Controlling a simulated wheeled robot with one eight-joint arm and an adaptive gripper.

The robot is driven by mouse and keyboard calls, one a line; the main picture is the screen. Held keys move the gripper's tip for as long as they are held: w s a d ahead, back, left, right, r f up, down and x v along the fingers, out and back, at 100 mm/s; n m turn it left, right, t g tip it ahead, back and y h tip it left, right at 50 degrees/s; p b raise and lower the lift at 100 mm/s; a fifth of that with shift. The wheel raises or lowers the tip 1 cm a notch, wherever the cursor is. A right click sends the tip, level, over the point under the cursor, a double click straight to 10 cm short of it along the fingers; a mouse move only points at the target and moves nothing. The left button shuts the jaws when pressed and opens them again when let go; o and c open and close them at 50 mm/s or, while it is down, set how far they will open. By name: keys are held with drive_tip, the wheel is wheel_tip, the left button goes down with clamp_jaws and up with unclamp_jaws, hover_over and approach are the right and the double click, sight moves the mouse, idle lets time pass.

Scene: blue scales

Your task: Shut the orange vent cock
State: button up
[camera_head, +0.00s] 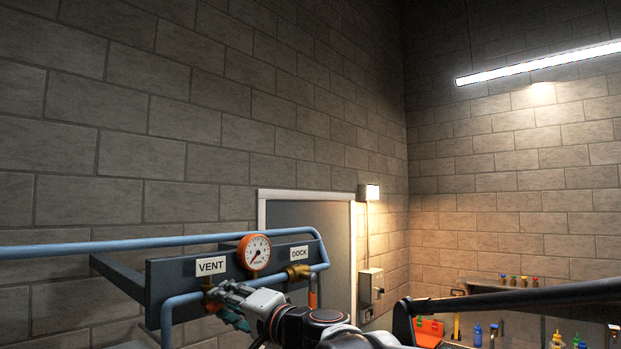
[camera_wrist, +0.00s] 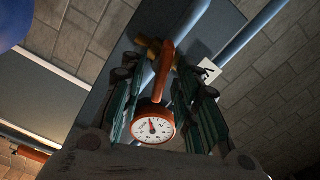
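The orange vent cock handle (camera_wrist: 163,70) shows in the wrist view, running from its brass body (camera_wrist: 150,46) down between my fingers. My gripper (camera_wrist: 165,100) is open, with a green-padded finger on each side of the handle and gaps visible; I cannot tell whether either finger touches it. In the head view my gripper (camera_head: 225,303) is at the vent cock (camera_head: 208,291), below the VENT label (camera_head: 211,266), and hides most of it.
An orange-rimmed gauge (camera_head: 254,252) sits between the VENT and DOCK labels (camera_head: 299,253). The brass dock cock (camera_head: 298,272) has an orange handle (camera_head: 312,298) hanging down. Blue pipes (camera_head: 130,247) run close around the panel. A shelf with bottles stands lower right.

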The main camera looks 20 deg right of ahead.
drive_tip(key=shift+s+a, duration=0.2)
drive_tip(key=shift+s, duration=0.05)
drive_tip(key=shift+s, duration=0.15)
clamp_jaws()
drive_tip(key=shift+m+b, duration=0.7)
drive_tip(key=shift+m, duration=1.7)
unclamp_jaws()
drive_tip(key=shift+a, duration=0.1)
